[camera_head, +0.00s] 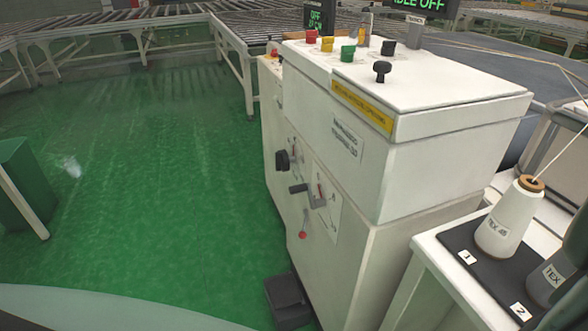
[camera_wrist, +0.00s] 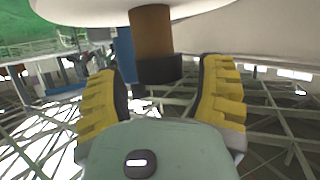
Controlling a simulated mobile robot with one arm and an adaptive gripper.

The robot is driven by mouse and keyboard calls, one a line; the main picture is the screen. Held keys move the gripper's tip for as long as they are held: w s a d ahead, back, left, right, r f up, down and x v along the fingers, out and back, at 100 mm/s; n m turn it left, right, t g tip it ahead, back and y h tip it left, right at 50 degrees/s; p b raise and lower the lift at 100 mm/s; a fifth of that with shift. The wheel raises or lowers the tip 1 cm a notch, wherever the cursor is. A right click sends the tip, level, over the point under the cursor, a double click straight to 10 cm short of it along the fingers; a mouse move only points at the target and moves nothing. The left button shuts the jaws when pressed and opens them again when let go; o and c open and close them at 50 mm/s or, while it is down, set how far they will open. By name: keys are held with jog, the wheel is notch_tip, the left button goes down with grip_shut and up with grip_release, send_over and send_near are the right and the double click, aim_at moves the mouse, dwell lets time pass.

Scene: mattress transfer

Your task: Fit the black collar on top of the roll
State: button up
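In the wrist view, which looks upside down, a black collar (camera_wrist: 158,69) sits at the free end of a brown tube (camera_wrist: 151,33). The tube sticks out from a white, round-edged body (camera_wrist: 90,10), which appears to be the roll. My gripper (camera_wrist: 163,85) has yellow ribbed fingers with dark inner pads. The fingers are spread on either side of the collar, with a gap visible on the right and a narrow one on the left. Whether the collar is fully seated on the tube cannot be told. Neither collar nor gripper shows in the head view.
A white machine cabinet (camera_head: 330,190) with coloured buttons and side levers stands at the centre. Roller conveyors (camera_head: 120,25) run across the back. The green floor (camera_head: 150,190) at the left is mostly open.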

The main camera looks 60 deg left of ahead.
jog(key=shift+v, duration=1.6)
jog(key=shift+w+a, duration=0.1)
jog(key=shift+a, duration=0.9)
jog(key=shift+s+a, duration=0.2)
jog(key=shift+a, duration=0.45)
jog(key=s+a, duration=0.1)
jog(key=a, duration=0.7)
jog(key=shift+s+a, duration=0.15)
jog(key=shift+a, duration=0.15)
